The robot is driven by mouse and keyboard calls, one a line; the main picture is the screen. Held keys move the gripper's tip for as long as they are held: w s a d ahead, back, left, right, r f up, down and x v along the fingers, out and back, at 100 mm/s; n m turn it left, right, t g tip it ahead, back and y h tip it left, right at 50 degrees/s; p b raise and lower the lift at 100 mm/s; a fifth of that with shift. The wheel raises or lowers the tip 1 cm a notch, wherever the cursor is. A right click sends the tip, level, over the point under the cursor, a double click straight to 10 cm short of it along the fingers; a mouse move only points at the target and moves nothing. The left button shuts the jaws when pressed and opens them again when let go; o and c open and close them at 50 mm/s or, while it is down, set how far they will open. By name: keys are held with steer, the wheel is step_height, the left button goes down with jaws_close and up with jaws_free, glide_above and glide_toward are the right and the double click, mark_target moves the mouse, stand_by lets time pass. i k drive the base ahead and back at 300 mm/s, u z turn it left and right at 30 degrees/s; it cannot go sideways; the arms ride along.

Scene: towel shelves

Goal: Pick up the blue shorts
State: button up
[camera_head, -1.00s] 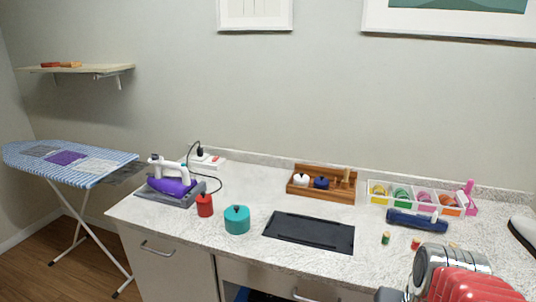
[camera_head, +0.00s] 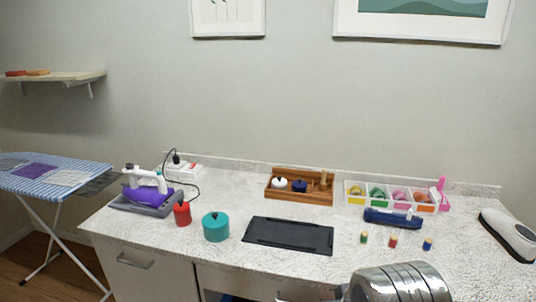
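I cannot pick out any blue shorts in this view. A blue-striped ironing board (camera_head: 88,171) stands at the left. None can be told as shorts. Only a silver ribbed part of my arm shows at the bottom right. My gripper itself is not in view.
A white speckled counter (camera_head: 270,275) fills the middle. It holds an iron (camera_head: 147,190), red canister (camera_head: 182,213), teal pot (camera_head: 216,227), black tray (camera_head: 288,236), wooden box (camera_head: 299,197) and divided tray (camera_head: 391,208). A wall shelf (camera_head: 60,80) is at left.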

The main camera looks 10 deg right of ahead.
mark_target(392, 219)
steer(key=z, duration=1.2)
